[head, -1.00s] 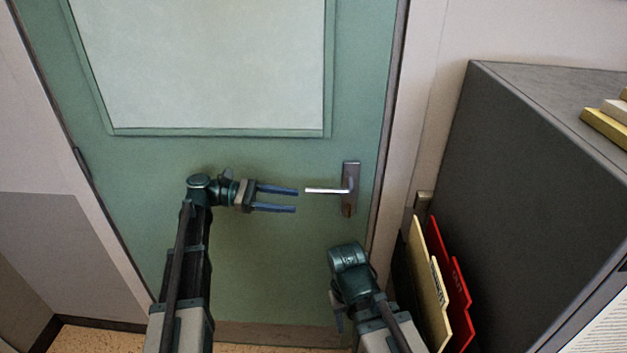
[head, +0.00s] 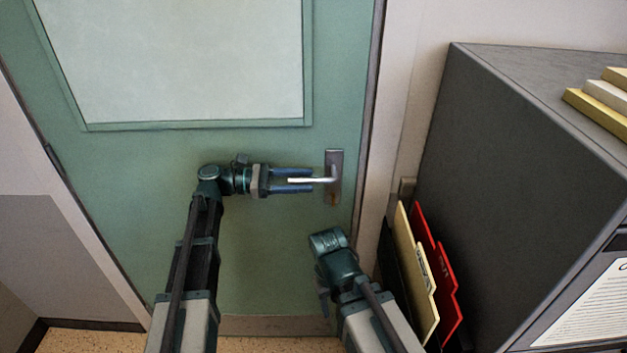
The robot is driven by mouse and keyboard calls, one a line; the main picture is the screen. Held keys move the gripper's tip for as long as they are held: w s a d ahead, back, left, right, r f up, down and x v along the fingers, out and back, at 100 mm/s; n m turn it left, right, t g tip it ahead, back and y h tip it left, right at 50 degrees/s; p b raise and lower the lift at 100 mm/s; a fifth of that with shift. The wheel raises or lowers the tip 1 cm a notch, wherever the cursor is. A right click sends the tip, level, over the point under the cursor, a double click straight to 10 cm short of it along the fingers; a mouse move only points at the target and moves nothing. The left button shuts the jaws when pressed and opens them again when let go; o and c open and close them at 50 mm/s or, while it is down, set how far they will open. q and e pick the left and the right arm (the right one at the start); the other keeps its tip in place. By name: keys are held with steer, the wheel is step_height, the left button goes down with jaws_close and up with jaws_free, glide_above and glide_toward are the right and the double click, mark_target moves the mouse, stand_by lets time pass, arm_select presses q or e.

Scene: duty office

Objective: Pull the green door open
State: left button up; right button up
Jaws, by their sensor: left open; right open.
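The green door (head: 120,160) fills the middle of the head view and looks closed in its frame. Its silver lever handle (head: 326,180) sits on a dark metal plate near the right edge, with the lever pointing left. My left gripper (head: 312,181) is open, with its two blue fingers above and below the lever in the picture. I cannot tell whether the fingers touch it. My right gripper (head: 323,297) is lower, near the door's bottom right, and mostly hidden behind its own wrist.
A dark grey cabinet (head: 500,170) stands close on the right, with books (head: 605,100) on top. Red (head: 436,275) and cream (head: 415,270) folders stand beside it, near my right arm. A grey wall panel is at the left. Speckled floor shows below.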

mark_target(326, 180)
arm_select(q)
steer(key=shift+d, duration=1.6)
jaws_close()
